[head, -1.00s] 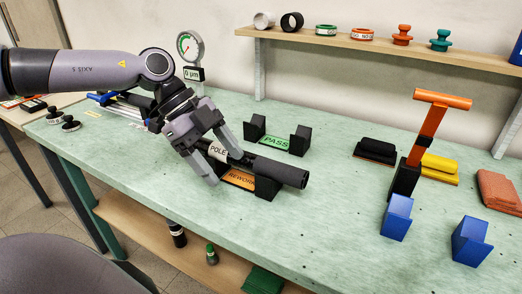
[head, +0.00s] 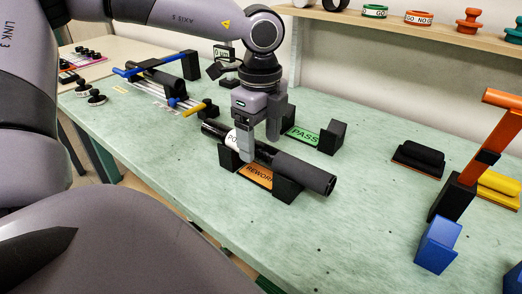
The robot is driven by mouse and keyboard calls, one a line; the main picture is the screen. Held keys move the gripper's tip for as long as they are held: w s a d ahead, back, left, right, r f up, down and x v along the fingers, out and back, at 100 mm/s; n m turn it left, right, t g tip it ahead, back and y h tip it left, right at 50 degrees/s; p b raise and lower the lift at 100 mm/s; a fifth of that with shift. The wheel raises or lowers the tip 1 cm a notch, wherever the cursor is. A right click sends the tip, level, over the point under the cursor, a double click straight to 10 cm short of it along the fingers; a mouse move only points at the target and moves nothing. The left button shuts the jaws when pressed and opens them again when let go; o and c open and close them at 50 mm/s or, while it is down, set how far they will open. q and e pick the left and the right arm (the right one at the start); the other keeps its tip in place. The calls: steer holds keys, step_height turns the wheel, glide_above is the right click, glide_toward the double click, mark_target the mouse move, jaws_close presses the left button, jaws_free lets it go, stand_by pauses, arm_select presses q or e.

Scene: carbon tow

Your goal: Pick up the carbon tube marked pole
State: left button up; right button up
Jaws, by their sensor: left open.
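The black carbon tube (head: 305,173) lies across the black blocks of the stand with the orange REWORK plate (head: 257,175). Its white label (head: 232,138) is partly hidden by my gripper, so only the start of the word shows. My left gripper (head: 258,150) is open and points down at the tube from above. One finger is in front of the tube near the label, and the other is on its far side. I cannot tell whether either finger touches it. My right gripper is not in view.
An empty stand with a green PASS plate (head: 303,134) is just behind. A blue block (head: 437,244) and an orange upright (head: 484,150) stand at right. A black brush-like block (head: 417,159) is at back right. The front bench top is clear.

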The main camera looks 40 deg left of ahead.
arm_select(q)
steer(key=shift+f, duration=0.75)
steer(key=c, duration=1.2)
steer(key=shift+r, duration=0.15)
